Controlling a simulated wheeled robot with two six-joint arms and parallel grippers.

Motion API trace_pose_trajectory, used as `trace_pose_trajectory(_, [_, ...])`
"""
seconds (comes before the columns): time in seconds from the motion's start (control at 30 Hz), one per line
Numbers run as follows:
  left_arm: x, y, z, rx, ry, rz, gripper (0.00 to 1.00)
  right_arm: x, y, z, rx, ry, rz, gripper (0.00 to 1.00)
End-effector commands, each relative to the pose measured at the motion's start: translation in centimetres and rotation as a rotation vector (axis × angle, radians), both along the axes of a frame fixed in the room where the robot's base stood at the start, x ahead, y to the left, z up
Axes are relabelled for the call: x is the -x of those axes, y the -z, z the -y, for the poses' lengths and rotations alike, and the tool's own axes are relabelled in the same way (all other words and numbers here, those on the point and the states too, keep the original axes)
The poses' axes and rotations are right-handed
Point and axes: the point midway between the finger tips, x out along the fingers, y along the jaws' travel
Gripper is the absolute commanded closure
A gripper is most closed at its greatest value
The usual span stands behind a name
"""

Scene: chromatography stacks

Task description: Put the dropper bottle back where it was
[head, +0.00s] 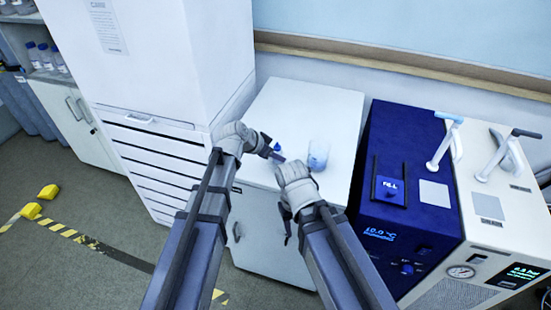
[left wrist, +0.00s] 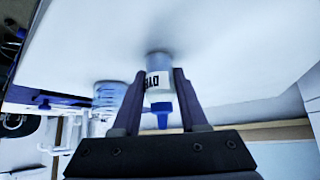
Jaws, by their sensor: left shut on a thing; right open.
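The dropper bottle (left wrist: 159,80) is a small, pale bottle with a dark-lettered label and a blue pointed cap. My left gripper (left wrist: 158,100) is shut on it, one finger on each side. Its base is at or just above the white cabinet top (head: 318,100); I cannot tell if it touches. In the head view only a bit of blue (head: 277,147) shows at the left gripper (head: 272,151), and the rest is hidden. My right gripper (head: 290,170) is lower, over the cabinet's front edge, close to the left one. Its fingers are hard to see.
A clear beaker (head: 318,154) with bluish contents stands just right of the grippers; it also shows in the left wrist view (left wrist: 108,100). A blue instrument (head: 405,140) stands to the right, a tall white cabinet (head: 150,70) to the left. The back of the cabinet top is clear.

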Motion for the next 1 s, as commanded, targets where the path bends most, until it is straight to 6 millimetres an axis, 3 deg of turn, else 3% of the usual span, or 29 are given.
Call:
trace_pose_trajectory(0.3, [0.0,0.4,0.0,0.0,0.0,0.0,0.66,0.0,0.4,0.0,0.0,0.0,0.0,0.5])
trace_pose_trajectory(0.33, [0.0,0.2,0.0,0.0,0.0,0.0,0.54,0.0,0.2,0.0,0.0,0.0,0.0,0.5])
trace_pose_trajectory(0.57, [0.0,0.2,0.0,0.0,0.0,0.0,0.28,0.0,0.2,0.0,0.0,0.0,0.0,0.5])
trace_pose_trajectory(0.83, [0.0,0.0,0.0,0.0,0.0,0.0,0.27,0.0,0.0,0.0,0.0,0.0,0.0,0.5])
trace_pose_trajectory(1.0, [0.6,-1.5,-0.6,-0.001,-0.001,0.001,0.27,0.0,-1.5,0.0,0.0,0.0,0.0,0.5])
